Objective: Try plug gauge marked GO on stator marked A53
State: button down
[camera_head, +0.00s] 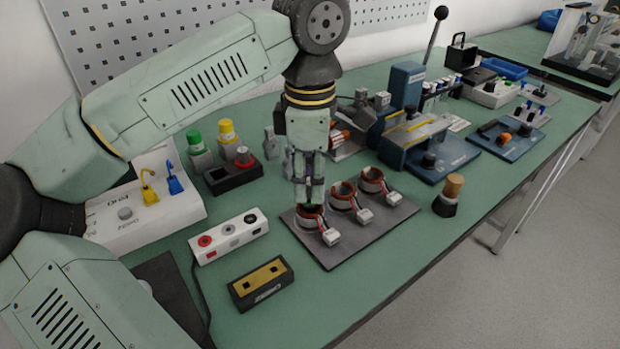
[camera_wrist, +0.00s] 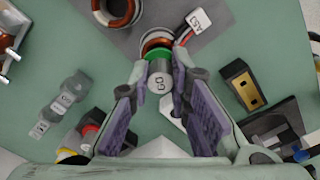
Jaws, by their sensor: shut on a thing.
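My gripper (camera_head: 309,196) points down over the leftmost of three copper-wound stators on a grey plate (camera_head: 362,244). In the wrist view, my gripper (camera_wrist: 161,72) is shut on a grey cylindrical plug gauge (camera_wrist: 159,83) marked GO, with a green band at its far end. The stator (camera_wrist: 154,42) lies directly beyond the green band; its white connector tag reads A53 (camera_wrist: 198,20). In the head view this stator (camera_head: 312,220) is partly behind the fingertips. The gauge's end is at the stator's bore; how deep it sits is hidden.
Two more stators (camera_head: 343,196) (camera_head: 371,181) stand close to the right on the same plate. A white box with knobs (camera_head: 228,237) and a dark block with a yellow top (camera_head: 261,284) lie left and in front. A wooden-topped cylinder (camera_head: 449,196) stands right.

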aim_at(310, 181)
jog(key=shift+f+b, duration=1)
jog(key=shift+f, duration=0.05)
dwell(2.6)
jog(key=shift+r, duration=0.2)
dwell(1.0)
jog(key=shift+r+p, duration=0.5)
jog(key=shift+r, duration=0.1)
jog(key=shift+r+p, duration=0.55)
jog(key=shift+r, duration=0.1)
jog(key=shift+r, duration=0.25)
dwell(0.3)
jog(key=shift+r+p, duration=0.35)
jog(key=shift+p, duration=0.1)
jog(key=shift+r, duration=0.1)
jog(key=shift+r+p, duration=1.9)
jog(key=shift+r, duration=0.6)
